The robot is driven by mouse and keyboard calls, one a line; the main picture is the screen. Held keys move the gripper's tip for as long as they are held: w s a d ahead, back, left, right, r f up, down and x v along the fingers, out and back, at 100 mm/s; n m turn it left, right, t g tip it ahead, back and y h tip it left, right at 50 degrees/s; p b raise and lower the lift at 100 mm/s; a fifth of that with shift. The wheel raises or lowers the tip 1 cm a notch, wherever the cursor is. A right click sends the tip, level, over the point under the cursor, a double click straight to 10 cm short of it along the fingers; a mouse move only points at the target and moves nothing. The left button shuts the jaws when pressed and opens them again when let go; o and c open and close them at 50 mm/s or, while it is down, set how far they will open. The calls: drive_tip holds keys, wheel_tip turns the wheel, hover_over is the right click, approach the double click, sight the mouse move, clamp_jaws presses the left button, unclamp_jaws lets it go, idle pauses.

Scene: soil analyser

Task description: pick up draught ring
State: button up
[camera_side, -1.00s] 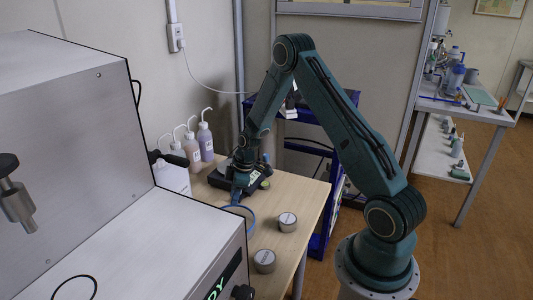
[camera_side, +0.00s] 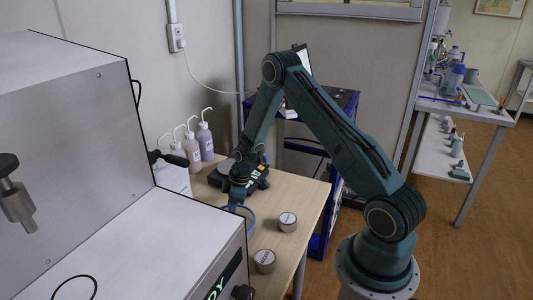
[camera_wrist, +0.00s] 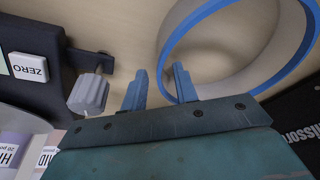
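The draught ring, a pale ring with a blue rim, stands on the wooden table in the side view (camera_side: 248,217), partly hidden by my gripper (camera_side: 236,204). It fills the upper right of the wrist view (camera_wrist: 173,42). My gripper (camera_wrist: 160,86) is open, with two blue fingers apart and nothing gripped between them. In the wrist view the right finger overlaps the ring's near-left wall and the left finger lies outside it. I cannot tell whether the right finger touches the ring or how deep it reaches.
A black balance (camera_side: 256,180) with a ZERO button (camera_wrist: 28,67) stands close by. Two round tins (camera_side: 288,222) (camera_side: 265,261) sit nearer the table's front right. Wash bottles (camera_side: 205,140) stand behind, and the large grey analyser (camera_side: 150,235) borders the left. The table between ring and tins is clear.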

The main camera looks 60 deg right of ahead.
clamp_jaws()
drive_tip(key=shift+r, duration=0.2)
idle(0.3)
wheel_tip(320, 180, up, 20)
drive_tip(key=shift+f, duration=0.15)
idle(0.6)
idle(0.4)
